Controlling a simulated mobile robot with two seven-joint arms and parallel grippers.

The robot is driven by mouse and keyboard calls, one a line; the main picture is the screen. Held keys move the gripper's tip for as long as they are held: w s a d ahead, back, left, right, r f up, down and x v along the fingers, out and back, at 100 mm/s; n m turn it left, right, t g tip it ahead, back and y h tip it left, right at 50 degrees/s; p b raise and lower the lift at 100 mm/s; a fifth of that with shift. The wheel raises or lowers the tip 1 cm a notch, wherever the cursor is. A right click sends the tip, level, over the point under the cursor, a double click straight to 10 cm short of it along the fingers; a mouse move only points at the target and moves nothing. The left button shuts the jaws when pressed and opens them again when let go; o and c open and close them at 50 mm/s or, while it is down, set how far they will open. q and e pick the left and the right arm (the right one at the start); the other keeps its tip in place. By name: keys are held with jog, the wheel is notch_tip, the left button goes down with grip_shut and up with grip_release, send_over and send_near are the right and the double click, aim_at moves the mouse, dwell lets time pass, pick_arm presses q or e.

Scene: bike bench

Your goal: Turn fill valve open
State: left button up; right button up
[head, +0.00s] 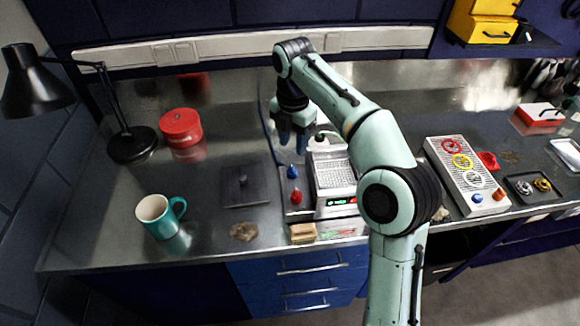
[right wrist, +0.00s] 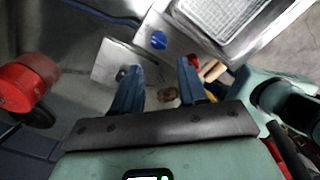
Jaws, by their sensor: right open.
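A machine with a wire basket (head: 335,172) stands on the steel bench and has two knobs on its left side panel. The rear knob is blue (head: 292,171) and the front one is red (head: 296,197); I cannot tell which is the fill valve. My right gripper (head: 291,145) is open and empty, pointing down above and behind the blue knob, apart from it. In the right wrist view the blue knob (right wrist: 158,40) lies beyond the open fingers (right wrist: 160,82), and the red knob (right wrist: 194,60) is partly hidden by one finger. My left gripper does not show.
A grey plate with a small knob (head: 246,190) lies left of the machine. A teal mug (head: 160,215), a red round tin (head: 181,127) and a black lamp (head: 132,144) stand further left. A wooden block (head: 303,232) sits in front. A panel with coloured rings (head: 466,175) is at right.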

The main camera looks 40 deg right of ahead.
aim_at(292, 168)
pick_arm(q)
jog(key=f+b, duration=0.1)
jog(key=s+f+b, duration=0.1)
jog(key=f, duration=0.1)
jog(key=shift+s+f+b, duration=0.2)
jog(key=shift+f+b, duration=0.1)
jog(key=shift+b, duration=0.05)
pick_arm(e)
notch_tip(292, 168, down, 10)
jog(key=shift+w+f, duration=0.1)
jog(key=shift+w, duration=0.05)
jog(key=c, duration=0.8)
